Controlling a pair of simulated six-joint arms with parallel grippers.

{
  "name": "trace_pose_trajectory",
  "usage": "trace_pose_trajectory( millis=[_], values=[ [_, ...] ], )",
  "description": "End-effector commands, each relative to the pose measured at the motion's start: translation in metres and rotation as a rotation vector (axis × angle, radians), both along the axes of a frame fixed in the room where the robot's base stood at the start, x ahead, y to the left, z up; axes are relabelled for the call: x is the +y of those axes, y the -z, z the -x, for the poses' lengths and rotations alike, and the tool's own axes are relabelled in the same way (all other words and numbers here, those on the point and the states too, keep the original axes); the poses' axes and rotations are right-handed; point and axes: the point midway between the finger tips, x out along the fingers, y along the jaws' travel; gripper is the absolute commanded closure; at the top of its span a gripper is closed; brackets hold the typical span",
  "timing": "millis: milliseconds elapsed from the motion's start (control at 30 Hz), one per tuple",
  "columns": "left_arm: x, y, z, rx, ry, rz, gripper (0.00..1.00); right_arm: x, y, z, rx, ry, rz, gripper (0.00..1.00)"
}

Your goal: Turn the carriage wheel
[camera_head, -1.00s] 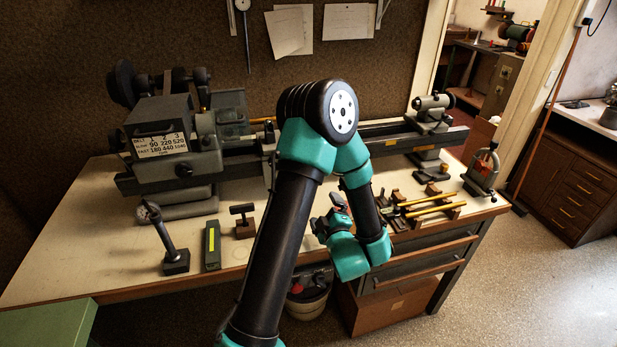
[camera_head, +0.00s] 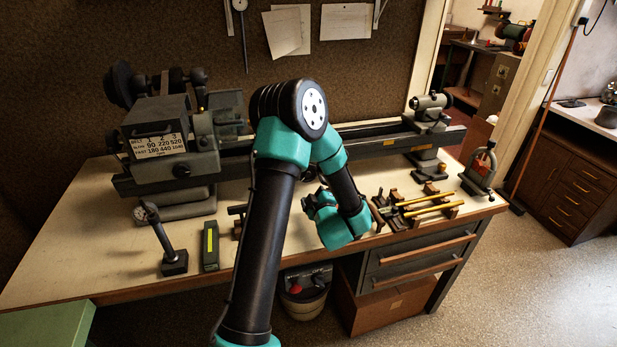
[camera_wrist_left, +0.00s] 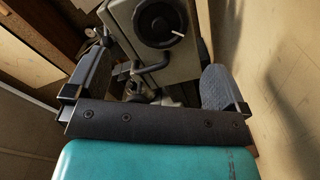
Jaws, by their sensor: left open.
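The lathe (camera_head: 180,160) stands along the back of the bench. Its middle, where the carriage would sit, is mostly hidden behind my left arm in the camera_head view. My left gripper (camera_head: 312,203) is over the bench in front of the lathe bed, partly hidden by its own arm. In the left wrist view my left gripper (camera_wrist_left: 155,70) is open, its two dark fingers wide apart and nothing held between them. Ahead of the fingers is a black round wheel or knob (camera_wrist_left: 165,22) on a grey housing. I cannot tell whether it is the carriage wheel. A bent metal lever shows below it.
A dial gauge stand (camera_head: 172,250) and a dark block with a yellow-green strip (camera_head: 210,247) stand at the front left. Brass rods on a rack (camera_head: 425,203) and a clamp-like tool (camera_head: 482,170) are at the right. A bucket (camera_head: 305,295) is below the bench.

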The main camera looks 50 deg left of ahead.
Motion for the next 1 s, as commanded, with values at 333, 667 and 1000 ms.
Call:
trace_pose_trajectory(
  millis=[333,667,1000],
  values=[
    [0.052,0.000,-0.027,0.000,-0.002,-0.001,0.00,0.000,0.000,0.000,0.000,0.000,0.000,0.10],
    [0.071,0.000,-0.037,0.001,0.001,-0.001,0.00,0.000,0.000,0.000,0.000,0.000,0.000,0.10],
    [0.071,0.000,-0.037,0.001,0.001,0.000,0.12,0.000,0.000,0.000,0.000,0.000,0.000,0.10]
  ],
)
